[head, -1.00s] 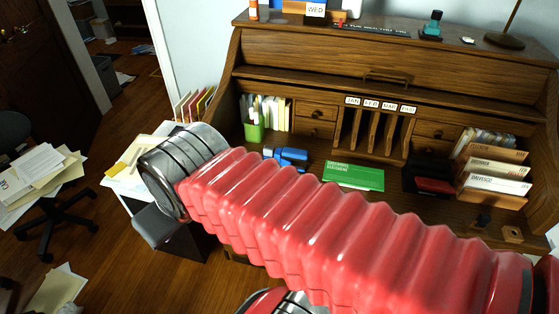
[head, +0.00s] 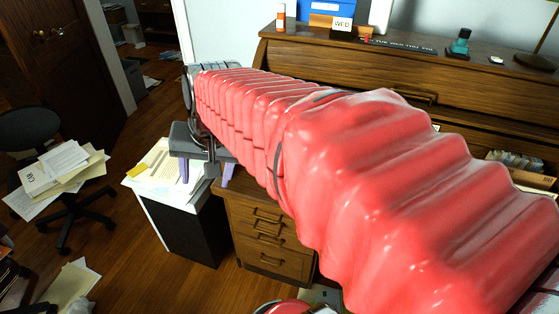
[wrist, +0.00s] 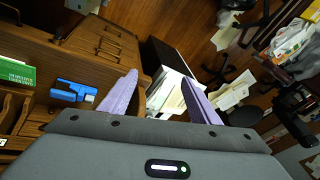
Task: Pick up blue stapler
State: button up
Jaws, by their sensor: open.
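The blue stapler (wrist: 74,92) lies on the wooden desk surface in the wrist view, left of my gripper's left finger. In the head view it is hidden behind my red arm. My gripper (wrist: 158,78) is open, its two purple fingers spread apart with nothing held between them. In the head view my gripper (head: 205,176) points down near the desk's left end, beside the paper-covered bin. The stapler is outside the jaws and apart from them.
Papers (head: 160,172) lie on the dark bin left of the desk (head: 262,195). A green box (wrist: 16,74) sits past the stapler. A chair (head: 72,190) piled with papers stands at the left. Wooden floor is open between chair and bin.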

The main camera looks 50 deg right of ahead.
jog(key=w+d+f+m+g+y, duration=0.1)
jog(key=w+d+f+m, duration=0.2)
jog(key=d+m, duration=0.55)
jog(key=w+d+f+m, duration=0.3)
jog(key=d+m, duration=0.1)
jog(key=d, duration=1)
jog(key=s+d+f+m, duration=0.2)
jog(key=d+f+m, duration=0.1)
jog(key=d, duration=0.3)
jog(key=s+d+f+m, duration=0.2)
jog(key=d+f+m, duration=0.2)
jog(key=d, duration=0.3)
jog(key=s+d+f+m+t, duration=0.1)
jog(key=s+d+f+m, duration=0.1)
jog(key=d, duration=0.4)
jog(key=shift+s+d+f+m+y, duration=0.1)
jog(key=shift+d+f+m+y, duration=0.2)
jog(key=shift+f, duration=0.4)
jog(key=shift+d+f+m+y, duration=0.1)
jog(key=shift+f+m, duration=0.25)
jog(key=shift+f, duration=0.3)
jog(key=shift+f, duration=0.1)
jog(key=x, duration=0.7)
jog(key=shift+f, duration=0.35)
jog(key=shift+w+f, duration=0.3)
